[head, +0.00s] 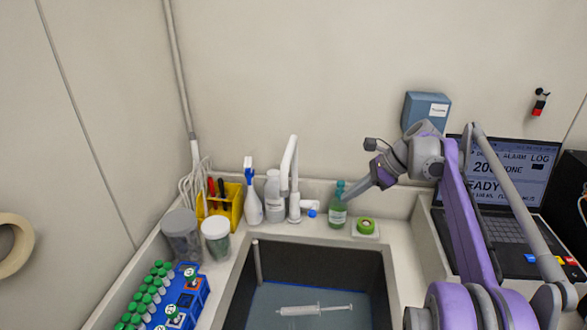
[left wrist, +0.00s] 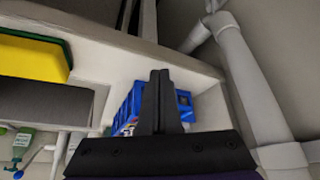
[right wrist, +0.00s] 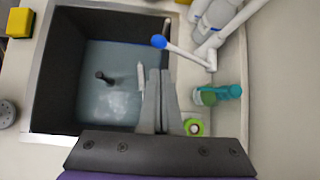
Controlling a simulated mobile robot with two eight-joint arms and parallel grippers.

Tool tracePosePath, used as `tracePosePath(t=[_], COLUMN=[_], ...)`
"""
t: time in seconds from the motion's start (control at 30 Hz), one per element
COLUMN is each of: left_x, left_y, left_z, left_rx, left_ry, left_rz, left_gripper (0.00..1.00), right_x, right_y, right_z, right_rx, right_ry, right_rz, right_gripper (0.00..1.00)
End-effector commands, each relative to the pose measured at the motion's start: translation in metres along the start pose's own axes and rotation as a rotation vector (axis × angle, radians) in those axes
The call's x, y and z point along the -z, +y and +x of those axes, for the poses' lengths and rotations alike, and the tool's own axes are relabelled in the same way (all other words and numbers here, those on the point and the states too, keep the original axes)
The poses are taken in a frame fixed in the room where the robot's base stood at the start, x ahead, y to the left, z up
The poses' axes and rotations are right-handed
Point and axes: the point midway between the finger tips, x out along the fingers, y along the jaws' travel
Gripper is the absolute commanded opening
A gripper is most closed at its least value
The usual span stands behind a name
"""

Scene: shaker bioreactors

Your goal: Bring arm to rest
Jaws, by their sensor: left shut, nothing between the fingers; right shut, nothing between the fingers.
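My right arm (head: 470,225) is purple and grey and reaches in from the right in the head view. Its gripper (head: 347,196) points down and left near a green bottle (head: 337,212) behind the sink. In the right wrist view the right gripper's fingers (right wrist: 158,75) are together, with nothing between them, over the sink's edge. My left gripper is not in the head view. In the left wrist view its dark fingers (left wrist: 160,75) are together and empty, in front of a blue rack (left wrist: 124,108).
The sink (head: 238,285) holds a syringe (head: 315,310). Around it stand a tap (head: 292,175), a spray bottle (head: 253,200), a yellow caddy (head: 232,205), jars (head: 215,238) and a blue rack (head: 190,300) beside green-capped tubes (head: 140,300). A laptop (head: 510,170) stands right.

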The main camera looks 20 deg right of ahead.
Motion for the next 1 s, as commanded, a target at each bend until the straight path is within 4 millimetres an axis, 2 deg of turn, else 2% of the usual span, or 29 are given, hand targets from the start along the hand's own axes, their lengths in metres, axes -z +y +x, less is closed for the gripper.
tracePosePath(t=[0.17,0.27,0.37,0.57,0.67,0.8,0.9,1.0], left_x=[0.0,0.0,0.0,0.0,0.0,0.0,0.0,0.0], left_y=[0.0,0.0,0.0,0.0,0.0,0.0,0.0,0.0], left_z=[0.0,0.0,0.0,0.0,0.0,0.0,0.0,0.0], left_rx=[0.0,0.0,0.0,0.0,0.0,0.0,0.0,0.0], left_ry=[0.0,0.0,0.0,0.0,0.0,0.0,0.0,0.0], left_rz=[0.0,0.0,0.0,0.0,0.0,0.0,0.0,0.0], left_gripper=[0.0,0.0,0.0,0.0,0.0,0.0,0.0,0.0], right_x=[-0.002,-0.009,-0.018,-0.019,-0.009,0.016,0.035,0.053], right_y=[0.004,0.019,0.052,0.141,0.187,0.246,0.28,0.304], right_z=[0.002,0.015,0.038,0.088,0.109,0.136,0.151,0.163], right_rx=[-0.002,-0.007,-0.021,-0.07,-0.105,-0.16,-0.199,-0.231], right_ry=[0.007,0.042,0.109,0.281,0.36,0.464,0.528,0.577], right_rz=[-0.018,-0.109,-0.294,-0.82,-1.1,-1.5,-1.758,-1.962], right_gripper=[0.0,0.0,0.0,0.0,0.0,0.0,0.0,0.0])
